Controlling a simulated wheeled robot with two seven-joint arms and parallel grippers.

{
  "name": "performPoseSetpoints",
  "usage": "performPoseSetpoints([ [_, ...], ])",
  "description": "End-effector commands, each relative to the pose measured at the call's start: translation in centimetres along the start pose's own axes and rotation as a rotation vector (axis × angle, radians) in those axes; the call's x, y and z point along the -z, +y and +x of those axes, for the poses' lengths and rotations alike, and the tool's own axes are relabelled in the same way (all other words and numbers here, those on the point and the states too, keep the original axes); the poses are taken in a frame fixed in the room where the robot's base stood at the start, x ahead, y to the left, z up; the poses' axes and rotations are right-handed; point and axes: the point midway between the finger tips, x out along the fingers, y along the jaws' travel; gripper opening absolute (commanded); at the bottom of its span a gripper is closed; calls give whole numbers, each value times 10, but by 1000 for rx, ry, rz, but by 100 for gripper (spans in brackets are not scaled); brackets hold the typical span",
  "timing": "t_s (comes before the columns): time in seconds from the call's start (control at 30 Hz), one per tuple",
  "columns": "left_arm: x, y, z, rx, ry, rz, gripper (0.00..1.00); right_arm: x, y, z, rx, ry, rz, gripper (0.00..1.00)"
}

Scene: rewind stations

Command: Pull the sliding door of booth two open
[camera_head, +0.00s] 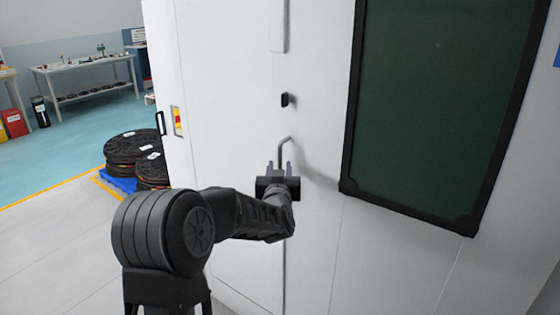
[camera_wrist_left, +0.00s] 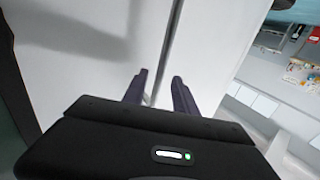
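The white door of the booth (camera_head: 235,120) fills the middle of the head view. A thin grey bar handle (camera_head: 284,147) with a bent top stands out from it near a vertical seam. My left gripper (camera_head: 279,169) is at the lower part of this handle. Its two fingers stand apart, one on each side of the bar's line, with a gap visible. In the left wrist view the open fingers (camera_wrist_left: 159,92) point at the white panel and seam; contact with the handle cannot be told. The handle's lower end is hidden by the gripper. My right gripper is not in view.
A small black knob (camera_head: 287,100) sits above the handle. A dark green window (camera_head: 435,100) in a black frame is at right. Black reels (camera_head: 130,147) on a blue pallet stand at left, with a workbench (camera_head: 85,75) behind. Floor at lower left is clear.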

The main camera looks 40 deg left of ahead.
Motion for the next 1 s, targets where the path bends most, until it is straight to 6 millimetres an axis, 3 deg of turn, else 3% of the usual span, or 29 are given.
performPoseSetpoints([
  [0.23, 1, 0, 32, 1, 0, 0, 34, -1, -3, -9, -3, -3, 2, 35],
  [0.57, 0, 0, 37, -1, 0, -1, 34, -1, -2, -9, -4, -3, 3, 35],
  [1.0, 0, 0, 37, -1, 0, -1, 0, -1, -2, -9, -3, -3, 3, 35],
])
